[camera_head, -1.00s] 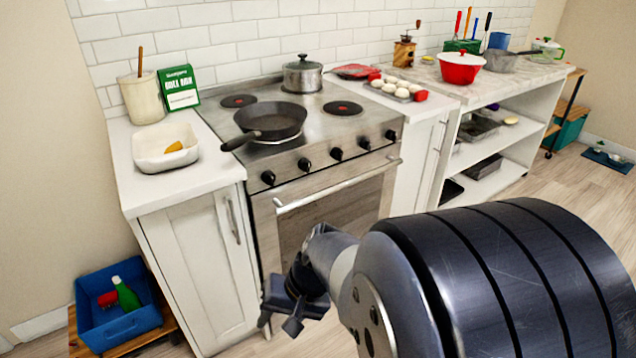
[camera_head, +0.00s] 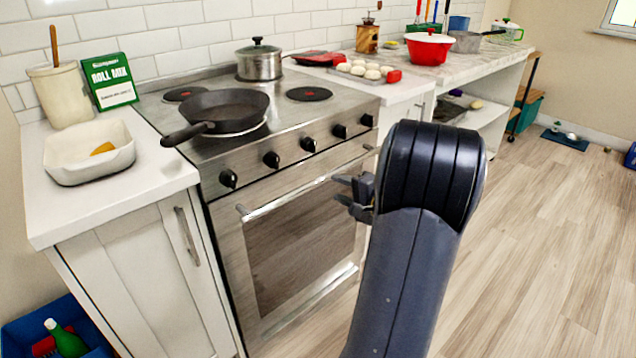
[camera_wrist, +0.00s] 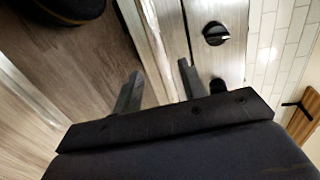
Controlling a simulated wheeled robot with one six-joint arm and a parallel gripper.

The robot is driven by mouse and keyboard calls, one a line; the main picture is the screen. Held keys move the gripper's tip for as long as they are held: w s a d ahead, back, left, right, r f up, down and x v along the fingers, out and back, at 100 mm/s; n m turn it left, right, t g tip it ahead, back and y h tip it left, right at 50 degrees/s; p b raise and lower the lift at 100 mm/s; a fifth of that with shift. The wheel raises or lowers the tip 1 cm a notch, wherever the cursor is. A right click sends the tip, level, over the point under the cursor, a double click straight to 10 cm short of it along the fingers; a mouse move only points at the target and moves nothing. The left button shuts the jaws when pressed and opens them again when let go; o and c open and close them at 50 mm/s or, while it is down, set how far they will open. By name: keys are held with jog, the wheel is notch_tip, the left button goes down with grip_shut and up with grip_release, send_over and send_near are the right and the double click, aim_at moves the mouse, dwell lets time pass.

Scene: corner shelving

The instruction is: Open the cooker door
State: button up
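The cooker door (camera_head: 305,245) is a steel panel with a dark window, and it looks shut. Its silver handle (camera_head: 290,190) is a bar across the top of the door. My gripper (camera_head: 340,189) is in front of the door, near the right half of the handle. In the wrist view my gripper (camera_wrist: 160,84) has its two fingers apart. The handle (camera_wrist: 152,28) runs down towards the gap between them. I cannot tell whether the fingers touch it. A black knob (camera_wrist: 215,34) shows beyond the right finger.
A black pan (camera_head: 225,110) and a steel pot (camera_head: 259,62) stand on the cooker top. White cabinets flank the cooker. A blue crate (camera_head: 20,330) is on the lower left.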

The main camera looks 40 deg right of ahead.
aim_at(321, 182)
jog(key=x, duration=0.8)
jog(key=shift+w+a+f, duration=0.1)
jog(key=shift+w+f, duration=0.05)
jog(key=shift+w, duration=0.2)
jog(key=shift+c, duration=0.4)
grip_shut()
jog(key=shift+b, duration=0.3)
